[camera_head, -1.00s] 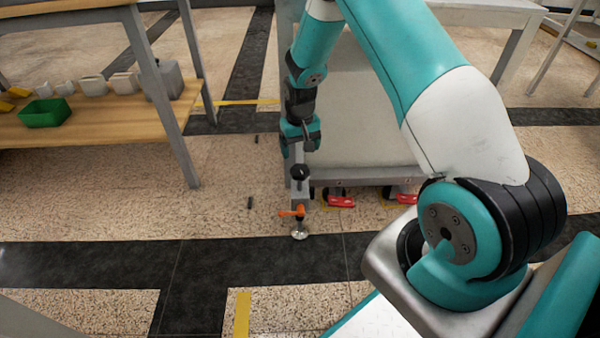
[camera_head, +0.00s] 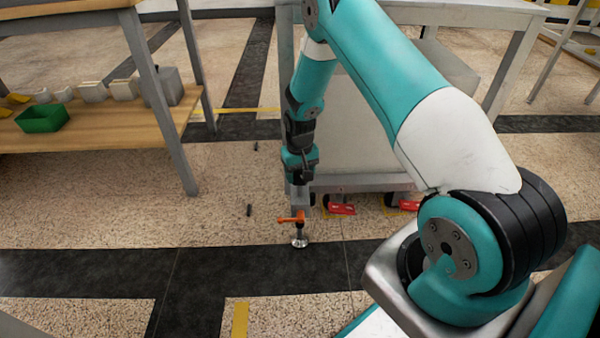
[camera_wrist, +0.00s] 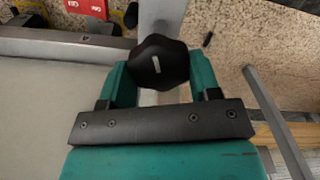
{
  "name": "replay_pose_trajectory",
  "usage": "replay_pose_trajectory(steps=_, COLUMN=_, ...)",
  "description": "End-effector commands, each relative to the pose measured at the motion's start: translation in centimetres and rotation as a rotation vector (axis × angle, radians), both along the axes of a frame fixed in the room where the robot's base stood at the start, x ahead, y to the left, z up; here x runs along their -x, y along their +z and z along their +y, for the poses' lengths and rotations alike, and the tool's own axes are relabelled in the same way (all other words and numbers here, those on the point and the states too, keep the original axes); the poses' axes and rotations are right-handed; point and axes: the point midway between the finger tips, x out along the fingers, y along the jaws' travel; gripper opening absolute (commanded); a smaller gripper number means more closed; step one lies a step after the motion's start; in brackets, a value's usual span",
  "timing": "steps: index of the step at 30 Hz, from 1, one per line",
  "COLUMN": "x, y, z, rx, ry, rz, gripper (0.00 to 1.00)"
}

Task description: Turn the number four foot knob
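The black lobed knob (camera_wrist: 158,62) with a white bar mark on its top sits between the two teal fingers of my gripper (camera_wrist: 160,80) in the wrist view. The knob nearly fills the gap between the fingers; whether they press on it I cannot tell. In the head view my gripper (camera_head: 300,178) points down over the foot at the cart's near left corner and hides the knob. Below it show the orange lever (camera_head: 290,220) and the round metal foot pad (camera_head: 299,242) near the floor.
The grey cart (camera_head: 350,140) stands right behind my gripper, with red pedals (camera_head: 341,209) at its casters. A wooden shelf (camera_head: 90,125) with a green bin (camera_head: 42,117) is at left. Small dark pieces (camera_head: 249,210) lie on the floor. The floor in front is clear.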

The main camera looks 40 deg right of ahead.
Motion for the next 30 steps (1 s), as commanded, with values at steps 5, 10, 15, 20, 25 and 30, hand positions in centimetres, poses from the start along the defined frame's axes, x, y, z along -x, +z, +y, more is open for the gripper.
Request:
replay_pose_trajectory(steps=5, x=0.01, y=0.03, z=-0.06, rx=0.001, ry=-0.002, rz=0.000, gripper=0.33)
replay_pose_trajectory(steps=10, x=0.04, y=0.10, z=-0.07, rx=0.002, ry=-0.025, rz=0.001, gripper=0.33)
replay_pose_trajectory(steps=15, x=0.08, y=0.21, z=-0.07, rx=0.001, ry=-0.095, rz=0.003, gripper=0.33)
replay_pose_trajectory(steps=20, x=0.05, y=0.32, z=-0.09, rx=0.003, ry=-0.210, rz=0.002, gripper=0.33)
replay_pose_trajectory(steps=25, x=0.09, y=0.34, z=-0.10, rx=0.003, ry=-0.366, rz=0.002, gripper=0.33)
replay_pose_trajectory(steps=30, x=0.06, y=0.31, z=-0.12, rx=0.002, ry=-0.526, rz=0.002, gripper=0.33)
